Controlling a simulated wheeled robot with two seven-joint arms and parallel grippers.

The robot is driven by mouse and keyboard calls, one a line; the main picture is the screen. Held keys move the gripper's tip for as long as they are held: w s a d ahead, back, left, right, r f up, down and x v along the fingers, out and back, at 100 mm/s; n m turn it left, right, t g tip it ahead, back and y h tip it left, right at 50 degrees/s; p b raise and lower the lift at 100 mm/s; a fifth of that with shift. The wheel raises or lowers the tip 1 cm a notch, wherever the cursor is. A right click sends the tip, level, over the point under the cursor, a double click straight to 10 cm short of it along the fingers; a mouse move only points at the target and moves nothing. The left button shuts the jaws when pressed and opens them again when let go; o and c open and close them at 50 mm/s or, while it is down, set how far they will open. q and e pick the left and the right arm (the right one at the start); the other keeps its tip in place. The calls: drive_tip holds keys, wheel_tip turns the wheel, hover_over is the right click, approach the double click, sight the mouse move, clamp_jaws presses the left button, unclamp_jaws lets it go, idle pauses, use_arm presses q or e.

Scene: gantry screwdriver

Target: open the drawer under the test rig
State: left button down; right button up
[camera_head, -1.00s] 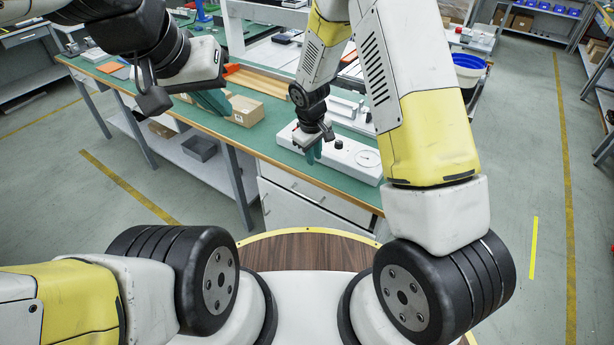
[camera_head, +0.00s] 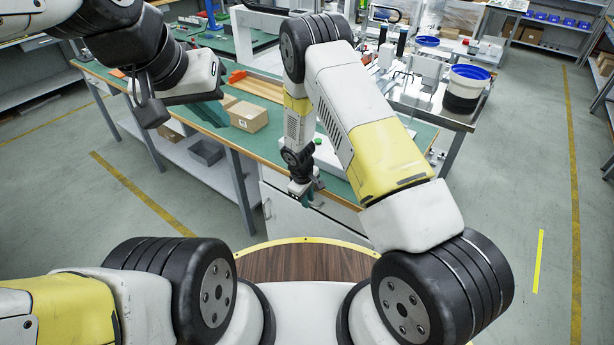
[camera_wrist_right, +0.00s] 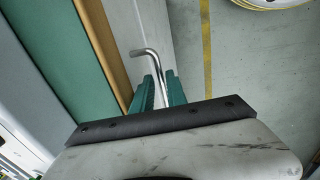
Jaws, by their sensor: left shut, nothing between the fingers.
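The white test rig (camera_head: 328,158) stands on the green bench top, partly hidden behind my right arm. Below the bench edge is a white cabinet, with the drawer (camera_head: 277,182) at its top; the drawer looks closed. My right gripper (camera_head: 306,196) is low in front of the drawer front. In the right wrist view its green fingers (camera_wrist_right: 159,93) are apart, one on each side of the bent metal drawer handle (camera_wrist_right: 153,62). Whether they touch the handle cannot be told. My left gripper (camera_head: 208,110) is shut and empty, away to the left above the bench.
The wooden bench edge (camera_wrist_right: 104,55) runs close beside my right gripper. A cardboard box (camera_head: 248,116) sits on the bench. A bucket with a blue rim (camera_head: 466,88) stands at the right. The floor to the right is clear.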

drive_tip(key=shift+f, duration=0.1)
clamp_jaws()
idle(1.4)
